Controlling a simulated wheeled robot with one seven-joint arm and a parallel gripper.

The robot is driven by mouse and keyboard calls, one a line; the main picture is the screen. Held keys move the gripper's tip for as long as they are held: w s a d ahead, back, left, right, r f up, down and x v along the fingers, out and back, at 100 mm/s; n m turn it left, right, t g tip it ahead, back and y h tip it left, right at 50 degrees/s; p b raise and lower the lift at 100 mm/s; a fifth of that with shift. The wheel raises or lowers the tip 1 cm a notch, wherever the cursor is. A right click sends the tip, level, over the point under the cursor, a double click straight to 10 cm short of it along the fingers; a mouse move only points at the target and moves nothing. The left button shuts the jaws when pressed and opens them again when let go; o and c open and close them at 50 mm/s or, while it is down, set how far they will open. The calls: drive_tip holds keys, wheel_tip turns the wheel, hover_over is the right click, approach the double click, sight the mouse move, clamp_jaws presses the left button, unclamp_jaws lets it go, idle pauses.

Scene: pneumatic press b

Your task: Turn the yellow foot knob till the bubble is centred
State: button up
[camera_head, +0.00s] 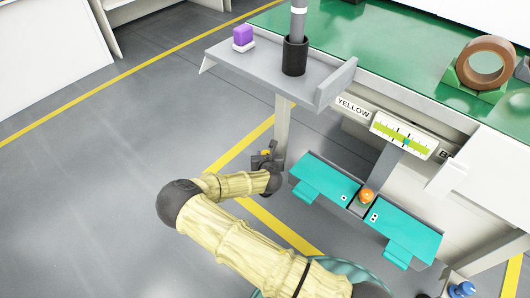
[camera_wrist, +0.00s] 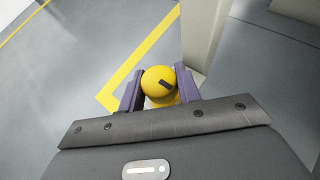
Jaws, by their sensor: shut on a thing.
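The yellow foot knob (camera_wrist: 159,82) sits between the two purple fingers of my gripper (camera_wrist: 160,90) in the wrist view, with a dark mark on its top. The fingers are shut on it from both sides. In the head view my gripper (camera_head: 266,158) is low beside the press's left leg, and only a bit of yellow shows there. The level gauge (camera_head: 404,136) is a tilted white plate with a yellow-green band on the press front. A small teal bubble shows close to the dark marks near its middle; I cannot tell whether it is exactly centred.
A "YELLOW" label (camera_head: 352,108) is left of the gauge. Teal pedals (camera_head: 325,180) with an orange button (camera_head: 366,195) are to the right of my arm. The press leg (camera_head: 282,130) stands right by my gripper. A blue knob (camera_head: 462,289) is at bottom right. Open floor lies left.

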drive_tip(key=shift+w+m+h+b, duration=0.1)
drive_tip(key=shift+m+h+b, duration=0.25)
drive_tip(key=shift+m+h, duration=0.45)
drive_tip(key=shift+a+m+h+b, duration=0.1)
drive_tip(key=shift+m+h+b, duration=0.4)
drive_tip(key=shift+m+h, duration=0.5)
drive_tip(key=shift+m+g+h+b, duration=0.95)
drive_tip(key=shift+m+g+h, duration=0.05)
drive_tip(key=shift+m+h, duration=1.1)
drive_tip(key=o, duration=1.2)
drive_tip(key=shift+c, duration=0.2)
drive_tip(key=shift+s+r, duration=0.1)
drive_tip(key=shift+s, duration=0.1)
drive_tip(key=p+v, duration=0.9)
drive_tip(key=v, duration=0.8)
drive_tip(key=shift+s, duration=0.15)
